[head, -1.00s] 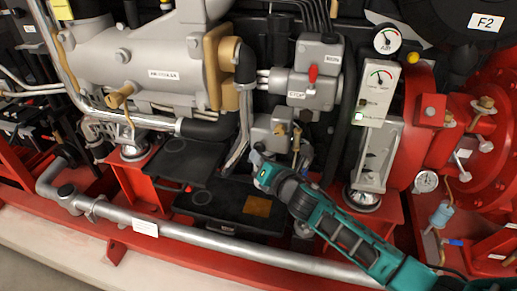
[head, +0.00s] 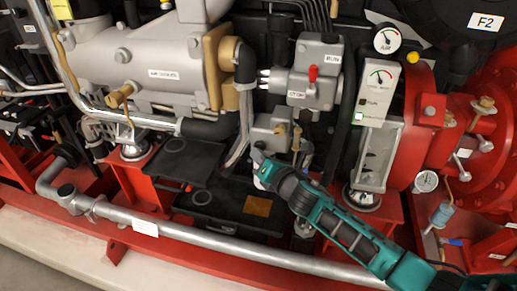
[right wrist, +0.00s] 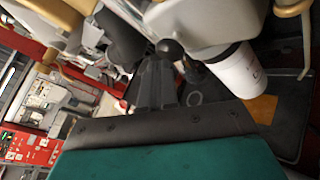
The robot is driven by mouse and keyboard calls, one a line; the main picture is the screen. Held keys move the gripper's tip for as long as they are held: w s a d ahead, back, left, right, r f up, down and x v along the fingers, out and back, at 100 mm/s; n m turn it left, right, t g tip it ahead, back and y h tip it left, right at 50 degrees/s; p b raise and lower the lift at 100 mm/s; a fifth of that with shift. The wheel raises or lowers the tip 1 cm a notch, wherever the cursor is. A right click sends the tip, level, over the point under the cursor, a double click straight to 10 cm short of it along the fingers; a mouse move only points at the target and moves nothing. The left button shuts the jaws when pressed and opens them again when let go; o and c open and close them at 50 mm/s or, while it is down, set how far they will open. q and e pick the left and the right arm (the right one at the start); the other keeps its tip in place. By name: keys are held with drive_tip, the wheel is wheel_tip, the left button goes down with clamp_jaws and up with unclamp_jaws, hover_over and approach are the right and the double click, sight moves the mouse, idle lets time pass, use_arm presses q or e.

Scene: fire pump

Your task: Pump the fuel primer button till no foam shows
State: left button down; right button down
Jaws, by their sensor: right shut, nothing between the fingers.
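My right gripper (head: 259,157) reaches in from the lower right, shut and empty, just below a small grey housing (head: 270,133) with brass fittings. In the right wrist view its dark fingers (right wrist: 155,85) point towards a round black knob on a stem (right wrist: 170,48), which looks like the primer button. The tips are close to the knob; I cannot tell whether they touch it. A white filter canister (right wrist: 237,73) hangs beside the knob under the grey housing. No foam can be made out. My left gripper is not in view.
A gauge panel (head: 378,92) and a framed upright panel (head: 380,155) stand to the right. A black tray (head: 225,206) lies below. A grey pipe (head: 215,233) runs along the red frame in front.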

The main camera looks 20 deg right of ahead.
drive_tip(key=shift+w+d+r, duration=0.1)
drive_tip(key=shift+w+d, duration=0.2)
drive_tip(key=shift+w, duration=0.1)
idle(0.5)
drive_tip(key=shift+s+a, duration=0.35)
drive_tip(key=shift+s, duration=0.2)
drive_tip(key=shift+s+a, duration=0.35)
drive_tip(key=shift+s, duration=0.2)
drive_tip(key=shift+s+a+p, duration=0.3)
drive_tip(key=shift+s+a, duration=0.45)
drive_tip(key=shift+s, duration=0.3)
drive_tip(key=shift+s+a+p, duration=0.25)
drive_tip(key=shift+s+a, duration=0.45)
drive_tip(key=shift+s, duration=0.35)
idle(1.0)
